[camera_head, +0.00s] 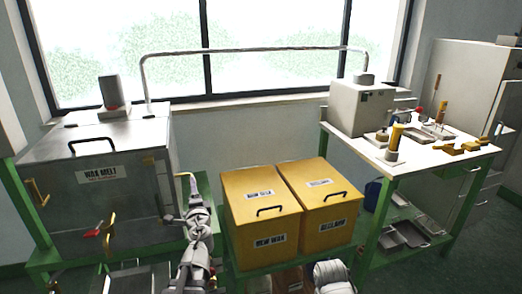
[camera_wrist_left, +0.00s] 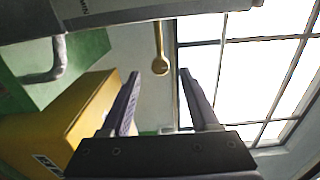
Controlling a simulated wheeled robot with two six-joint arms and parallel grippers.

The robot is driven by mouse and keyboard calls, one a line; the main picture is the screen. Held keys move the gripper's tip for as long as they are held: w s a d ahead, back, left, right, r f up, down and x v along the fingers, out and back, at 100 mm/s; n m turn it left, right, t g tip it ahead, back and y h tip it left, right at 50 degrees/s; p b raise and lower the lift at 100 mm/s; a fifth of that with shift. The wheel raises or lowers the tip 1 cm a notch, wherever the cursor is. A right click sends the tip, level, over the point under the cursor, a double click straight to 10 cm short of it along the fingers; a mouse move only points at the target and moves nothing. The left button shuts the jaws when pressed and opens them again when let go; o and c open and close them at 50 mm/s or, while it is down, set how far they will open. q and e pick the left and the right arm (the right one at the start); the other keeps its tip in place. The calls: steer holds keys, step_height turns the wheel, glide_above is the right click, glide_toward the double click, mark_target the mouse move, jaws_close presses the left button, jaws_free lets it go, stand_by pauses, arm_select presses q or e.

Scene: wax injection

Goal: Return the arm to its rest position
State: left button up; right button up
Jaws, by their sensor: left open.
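My left arm rises from the bottom of the head view, and its gripper (camera_head: 193,192) is small there, in front of the gap between the wax melt tank (camera_head: 120,205) and the yellow boxes. In the left wrist view the two dark fingers (camera_wrist_left: 158,76) stand apart with nothing held between them. A rod with a rounded brass-coloured end (camera_wrist_left: 160,62) shows beyond the fingertips, and I cannot tell how far off it is. Another pale part of mine shows at the bottom of the head view, but my right gripper is not in view.
Yellow NEW WAX (camera_head: 262,222) and RECLAIM (camera_head: 328,208) boxes stand right of my left gripper. A metal pipe (camera_head: 250,50) arches above to the grey machine (camera_head: 362,105). The white-topped table (camera_head: 440,158) holds several tools. The wrist view shows a yellow box (camera_wrist_left: 85,115) and window (camera_wrist_left: 255,70).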

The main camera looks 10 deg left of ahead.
arm_select(q)
steer(key=s+d+f+n+g+h, duration=0.1)
steer(key=s+d+f+n+g, duration=0.25)
steer(key=d+f, duration=0.35)
steer(key=s+d+f+n+g+h, duration=0.1)
steer(key=s+d+f+n+g, duration=0.2)
steer(key=d+f+n+g, duration=0.35)
steer(key=s+d+f+m+g+h, duration=0.1)
steer(key=s+d+f+g+h, duration=0.25)
steer(key=s+d, duration=0.5)
steer(key=s+d+f+m+g+h, duration=0.15)
steer(key=s+d+f, duration=0.4)
steer(key=d, duration=0.55)
step_height(320, 180, up, 18)
steer(key=s+h+p, duration=0.1)
steer(key=p, duration=1.6)
steer(key=shift+s+d+g, duration=0.2)
steer(key=shift+d+g, duration=0.1)
steer(key=shift+d, duration=0.1)
steer(key=shift+f+n, duration=0.15)
steer(key=shift+n, duration=0.1)
steer(key=shift+c, duration=0.4)
